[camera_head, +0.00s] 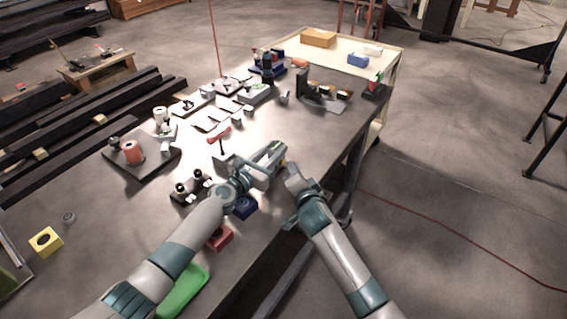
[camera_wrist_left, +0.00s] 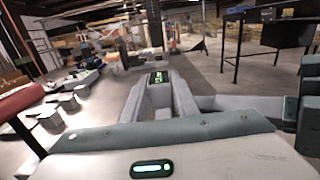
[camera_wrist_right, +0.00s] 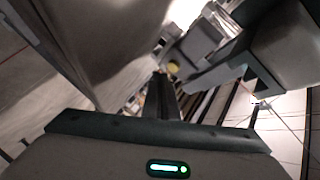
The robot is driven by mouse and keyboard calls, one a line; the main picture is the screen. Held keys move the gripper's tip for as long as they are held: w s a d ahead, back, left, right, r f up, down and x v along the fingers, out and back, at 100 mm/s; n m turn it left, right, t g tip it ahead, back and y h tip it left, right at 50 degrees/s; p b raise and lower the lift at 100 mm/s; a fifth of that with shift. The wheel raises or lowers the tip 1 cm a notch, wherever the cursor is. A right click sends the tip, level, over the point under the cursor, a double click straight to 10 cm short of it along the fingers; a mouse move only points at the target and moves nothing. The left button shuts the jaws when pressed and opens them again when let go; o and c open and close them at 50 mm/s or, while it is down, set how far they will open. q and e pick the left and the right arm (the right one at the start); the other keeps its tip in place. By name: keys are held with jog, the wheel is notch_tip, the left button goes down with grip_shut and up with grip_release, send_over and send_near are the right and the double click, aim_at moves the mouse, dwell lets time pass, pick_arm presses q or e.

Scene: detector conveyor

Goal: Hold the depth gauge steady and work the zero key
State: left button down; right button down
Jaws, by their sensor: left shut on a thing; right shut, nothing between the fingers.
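My left gripper (camera_head: 274,152) is shut on the depth gauge (camera_wrist_left: 158,78), whose small dark display with green digits shows between the fingers in the left wrist view. The head view shows little of the gauge. My right gripper (camera_head: 291,170) is shut and empty, close beside the left gripper at the table's right edge. In the right wrist view a round yellow spot (camera_wrist_right: 174,67), perhaps the zero key, lies just beyond the shut fingertips (camera_wrist_right: 160,82). I cannot tell whether the fingertips touch it.
The dark table (camera_head: 130,215) carries several fixtures. A red-handled tool (camera_head: 219,136) stands left of my left gripper. A blue block (camera_head: 243,207), a red block (camera_head: 219,238) and a green tray (camera_head: 184,292) lie near the front edge. Floor is open at the right.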

jog(key=shift+w+a, duration=0.15)
jog(key=shift+a, duration=0.05)
jog(key=shift+w+a, duration=0.1)
jog(key=shift+a, duration=0.1)
jog(key=shift+w+a, duration=0.25)
jog(key=shift+a, duration=0.05)
dwell(1.1)
jog(key=shift+s+d, duration=0.1)
dwell(0.3)
jog(key=shift+s+d, duration=0.4)
jog(key=shift+d, duration=0.15)
jog(key=shift+s+d, duration=0.75)
jog(key=shift+d, duration=0.3)
jog(key=shift+s+d, duration=0.75)
jog(key=shift+d, duration=0.25)
